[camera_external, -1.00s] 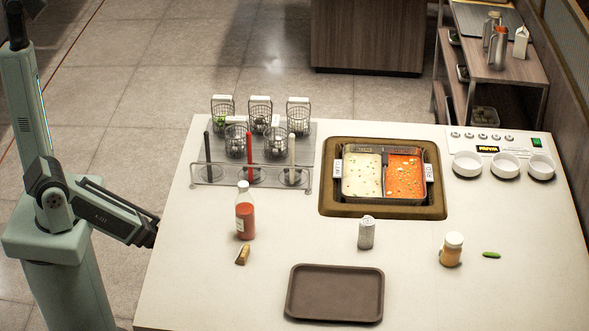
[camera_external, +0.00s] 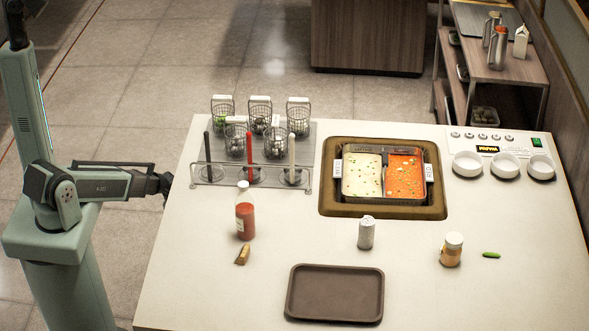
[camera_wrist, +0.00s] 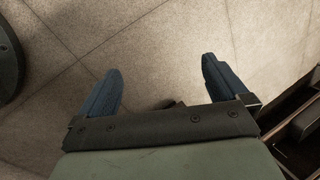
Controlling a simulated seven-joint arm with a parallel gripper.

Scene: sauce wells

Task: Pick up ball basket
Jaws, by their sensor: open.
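Several wire mesh baskets with white tags stand on a grey rack at the back left of the counter. Three are in the back row: a left basket (camera_external: 222,108) with something green in it, a middle basket (camera_external: 260,115) and a right basket (camera_external: 298,117). In front of them are a left basket (camera_external: 236,138) and a right basket (camera_external: 276,142). Pale or dark balls seem to be inside some; they are too small to tell. My gripper (camera_external: 168,184) is left of the counter edge, apart from the baskets. In the wrist view my gripper (camera_wrist: 162,88) is open and empty above floor tiles.
Black, red and cream upright handles (camera_external: 249,155) and a metal rail stand before the baskets. A two-part soup pot (camera_external: 338,180) sits in the counter. A sauce bottle (camera_external: 245,215), white can (camera_external: 366,233), jar (camera_external: 451,250) and brown tray (camera_external: 335,293) stand nearer.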

